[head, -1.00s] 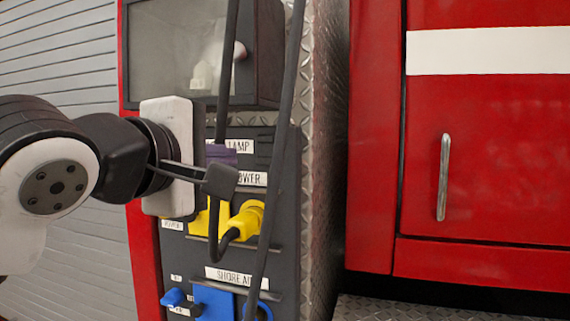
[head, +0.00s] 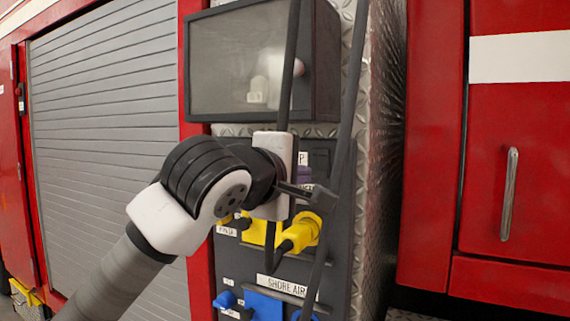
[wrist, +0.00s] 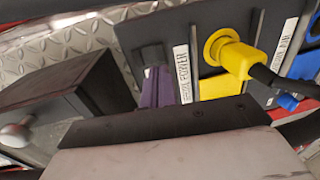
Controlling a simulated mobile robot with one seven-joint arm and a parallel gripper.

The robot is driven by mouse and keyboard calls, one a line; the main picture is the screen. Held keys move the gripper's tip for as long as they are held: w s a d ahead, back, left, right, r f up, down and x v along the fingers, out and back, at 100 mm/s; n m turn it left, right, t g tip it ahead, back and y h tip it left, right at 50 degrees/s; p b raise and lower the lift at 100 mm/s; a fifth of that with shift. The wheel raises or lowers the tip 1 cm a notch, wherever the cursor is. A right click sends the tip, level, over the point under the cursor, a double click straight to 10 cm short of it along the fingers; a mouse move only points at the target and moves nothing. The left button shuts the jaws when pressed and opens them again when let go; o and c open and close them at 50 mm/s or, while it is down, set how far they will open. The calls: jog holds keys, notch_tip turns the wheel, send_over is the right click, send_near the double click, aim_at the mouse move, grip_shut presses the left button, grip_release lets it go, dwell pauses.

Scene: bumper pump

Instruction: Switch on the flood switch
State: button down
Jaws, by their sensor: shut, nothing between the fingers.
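My gripper (head: 318,198) is shut and empty, in front of the dark control panel (head: 340,245) on the truck's side. In the head view it lies just above and right of a yellow plug (head: 302,232). A purple part (head: 304,174), possibly the flood switch, shows beside the white gripper body, partly hidden under a label ending in "P". The purple part also shows in the wrist view (wrist: 157,88), standing out from the panel next to the "SHORE POWER" label (wrist: 183,73). No label reading "flood" is legible, and the switch's state cannot be told.
Black cables (head: 345,120) hang across the panel in the head view. A dark box with a glass front (head: 240,65) and a knob juts out above. Blue fittings (head: 265,305) sit below the "SHORE AIR" label. A red door with handle (head: 509,195) is at right.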

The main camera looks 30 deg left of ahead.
aim_at(319, 174)
jog(key=w, duration=0.2)
jog(key=w+p, duration=0.2)
jog(key=w, duration=0.1)
jog(key=shift+w+d+f, duration=0.1)
jog(key=shift+w+f, duration=0.2)
jog(key=shift+w, duration=0.15)
jog(key=shift+f, duration=0.1)
jog(key=shift+w+f+b, duration=0.15)
jog(key=shift+f+b, duration=0.2)
jog(key=shift+b, duration=0.85)
jog(key=shift+r+t, duration=0.3)
